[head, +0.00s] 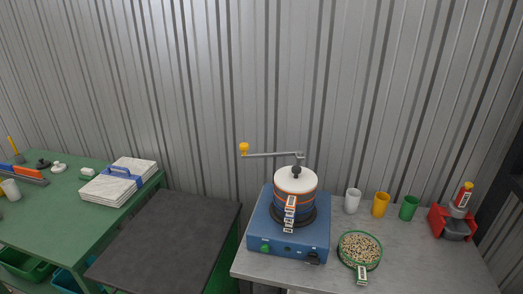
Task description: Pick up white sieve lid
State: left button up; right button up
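A white round lid (286,182) with a dark knob sits on top of a stack of blue and orange sieves (283,204). The stack stands on a blue shaker box (262,226) on the grey table at the right. A metal crank arm with a yellow knob (244,149) reaches over the lid from the left, its hub close above the lid's knob. Labels hang down the front of the stack. Neither of my grippers shows in the head view.
A green-rimmed dish of grain (359,249) stands right of the shaker. White (352,201), yellow (381,204) and green (409,207) cups and a red device (450,222) stand behind it. A dark surface (168,240) and a green table (65,215) with tiles (105,190) lie left.

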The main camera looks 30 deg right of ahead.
aim_at(293, 179)
jog(key=z, duration=1.25)
